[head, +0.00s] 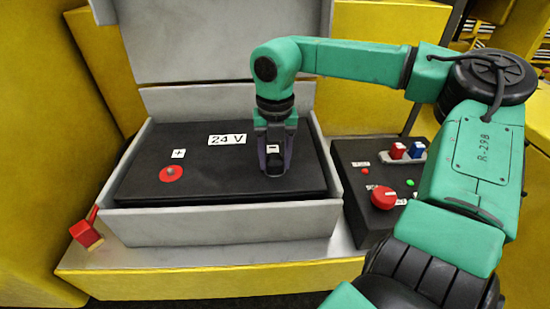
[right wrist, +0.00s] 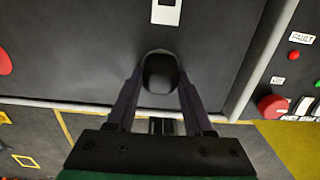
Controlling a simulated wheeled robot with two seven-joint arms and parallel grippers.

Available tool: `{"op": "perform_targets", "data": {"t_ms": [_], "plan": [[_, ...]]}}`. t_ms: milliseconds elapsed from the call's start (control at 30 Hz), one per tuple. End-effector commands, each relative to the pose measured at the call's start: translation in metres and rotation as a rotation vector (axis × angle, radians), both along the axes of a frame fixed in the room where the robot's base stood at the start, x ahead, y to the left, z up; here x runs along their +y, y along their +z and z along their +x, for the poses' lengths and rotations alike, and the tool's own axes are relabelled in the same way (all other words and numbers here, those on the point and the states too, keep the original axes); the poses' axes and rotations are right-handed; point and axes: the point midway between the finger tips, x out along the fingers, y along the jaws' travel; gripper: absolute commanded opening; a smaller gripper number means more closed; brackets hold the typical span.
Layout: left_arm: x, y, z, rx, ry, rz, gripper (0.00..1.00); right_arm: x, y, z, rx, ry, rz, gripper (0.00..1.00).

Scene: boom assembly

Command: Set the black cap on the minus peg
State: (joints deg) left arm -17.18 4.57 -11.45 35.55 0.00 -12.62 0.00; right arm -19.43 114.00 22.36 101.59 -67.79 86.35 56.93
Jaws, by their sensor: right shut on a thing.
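My right gripper (head: 274,170) points down over the right part of the black battery top (head: 215,180). In the right wrist view its two fingers are shut on the black cap (right wrist: 159,73), a dark rounded piece between the fingertips. The cap is low, close to the battery top; I cannot tell whether it touches. A white label (right wrist: 166,11) lies just beyond it. The minus peg is not visible, hidden by the cap and fingers. My left gripper is not in view.
A grey tray wall (head: 215,223) surrounds the battery, with a raised grey lid (head: 180,45) behind. A control box with a red knob (head: 383,197) and red and blue pieces (head: 398,151) stands at right.

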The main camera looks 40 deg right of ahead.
Motion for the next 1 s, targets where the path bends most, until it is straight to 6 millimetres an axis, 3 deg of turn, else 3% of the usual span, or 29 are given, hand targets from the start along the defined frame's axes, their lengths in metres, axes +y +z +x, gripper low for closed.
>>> {"op": "perform_targets", "data": {"t_ms": [67,100,167,200,500,667,867,1000], "plan": [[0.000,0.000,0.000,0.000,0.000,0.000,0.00,0.000,-0.001,-0.001,0.004,0.000,0.000,0.00],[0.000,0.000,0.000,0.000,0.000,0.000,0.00,0.000,-0.001,-0.001,0.004,0.000,0.000,0.60],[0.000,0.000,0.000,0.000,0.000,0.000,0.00,0.000,-0.001,-0.001,0.004,0.000,-0.001,0.83],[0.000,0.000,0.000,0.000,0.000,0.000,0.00,0.000,-0.001,-0.001,0.004,0.000,0.000,0.87],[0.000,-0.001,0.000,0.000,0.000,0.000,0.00,0.000,0.000,-0.001,0.003,0.000,0.000,0.87],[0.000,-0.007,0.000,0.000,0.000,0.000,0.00,0.000,0.013,0.001,0.000,-0.001,-0.003,0.87],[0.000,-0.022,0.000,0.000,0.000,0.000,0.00,0.000,0.059,0.000,-0.003,-0.001,-0.005,0.87],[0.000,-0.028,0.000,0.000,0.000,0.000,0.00,-0.001,0.101,0.000,-0.001,-0.004,-0.006,0.87]]}}
